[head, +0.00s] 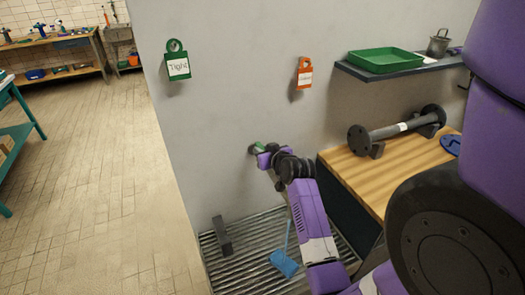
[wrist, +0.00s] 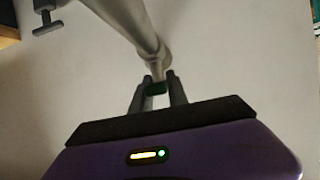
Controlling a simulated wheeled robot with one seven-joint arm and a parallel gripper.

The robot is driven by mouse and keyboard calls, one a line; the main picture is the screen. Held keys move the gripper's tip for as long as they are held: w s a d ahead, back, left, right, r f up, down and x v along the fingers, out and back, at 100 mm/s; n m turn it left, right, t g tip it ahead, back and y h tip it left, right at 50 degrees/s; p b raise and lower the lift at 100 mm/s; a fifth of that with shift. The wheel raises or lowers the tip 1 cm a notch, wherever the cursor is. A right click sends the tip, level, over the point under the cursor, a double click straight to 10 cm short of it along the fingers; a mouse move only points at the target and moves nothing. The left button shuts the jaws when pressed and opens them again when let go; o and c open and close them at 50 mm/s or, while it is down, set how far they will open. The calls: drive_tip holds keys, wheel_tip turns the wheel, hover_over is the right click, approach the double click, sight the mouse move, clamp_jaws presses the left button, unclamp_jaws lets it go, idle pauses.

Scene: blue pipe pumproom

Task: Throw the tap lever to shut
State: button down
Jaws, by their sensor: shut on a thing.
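The tap lever shows as a small green piece (head: 260,145) at the grey wall in the head view. In the wrist view its dark green end (wrist: 156,88) sits between my two fingertips. My gripper (wrist: 160,82) is shut on it. In the head view my gripper (head: 264,155) reaches up to the wall, and its wrist hides most of the tap. A grey metal pipe (wrist: 135,25) runs down to the tap just beyond the fingertips in the wrist view. The lever's full length and angle cannot be told.
A green "Tight" tag (head: 178,68) and an orange tag (head: 305,76) hang on the wall. To the right are a wooden bench (head: 350,172) with a flanged pipe (head: 395,130) and a shelf (head: 385,73).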

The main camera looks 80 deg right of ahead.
drive_tip(key=shift+m+g+h, duration=0.3)
drive_tip(key=shift+m+g, duration=0.2)
drive_tip(key=shift+w, duration=0.1)
drive_tip(key=m+g+h, duration=0.1)
drive_tip(key=m+g, duration=0.1)
drive_tip(key=shift+f+g+b, duration=0.1)
drive_tip(key=shift+g+b, duration=0.2)
drive_tip(key=m+g+b, duration=0.1)
drive_tip(key=b, duration=0.1)
drive_tip(key=m+g+h+b, duration=0.1)
drive_tip(key=m+g+b, duration=0.1)
drive_tip(key=b, duration=0.1)
drive_tip(key=m+g+b, duration=0.2)
drive_tip(key=shift+w+f, duration=0.1)
drive_tip(key=shift+f, duration=0.2)
drive_tip(key=m+g+y+b, duration=0.1)
drive_tip(key=m+g+b, duration=0.4)
drive_tip(key=b, duration=0.3)
drive_tip(key=shift+m+g, duration=0.3)
drive_tip(key=shift+g, duration=0.4)
drive_tip(key=m+g+y+b, duration=0.1)
drive_tip(key=b, duration=0.1)
drive_tip(key=m+g+y+b, duration=0.1)
drive_tip(key=m, duration=0.1)
drive_tip(key=m+g+y+b, duration=0.1)
drive_tip(key=g+y+b, duration=0.1)
drive_tip(key=shift+s+r+m+b, duration=0.2)
drive_tip(key=shift+r+m+b, duration=0.05)
drive_tip(key=shift+m+b, duration=0.05)
